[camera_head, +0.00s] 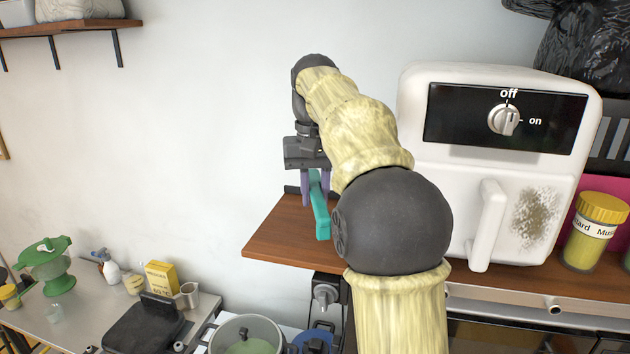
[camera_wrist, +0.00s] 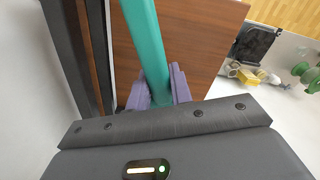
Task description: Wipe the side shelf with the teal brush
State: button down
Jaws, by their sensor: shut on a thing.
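The teal brush (camera_head: 320,208) is held in my gripper (camera_head: 314,186), with its teal handle hanging down over the wooden side shelf (camera_head: 280,236). In the wrist view the purple fingers of my gripper (camera_wrist: 160,88) are closed around the teal brush (camera_wrist: 145,40), with the brown side shelf (camera_wrist: 198,40) beneath. The brush's bristles are not clearly visible. I cannot tell whether the brush touches the shelf. My arm hides the right part of the shelf in the head view.
A white air fryer (camera_head: 500,165) with a brown stain stands right of my arm. A mustard jar (camera_head: 594,232) is beside it. A wall shelf (camera_head: 75,28) is at upper left.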

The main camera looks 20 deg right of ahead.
jog(key=shift+s+r, duration=0.15)
jog(key=shift+r, duration=0.95)
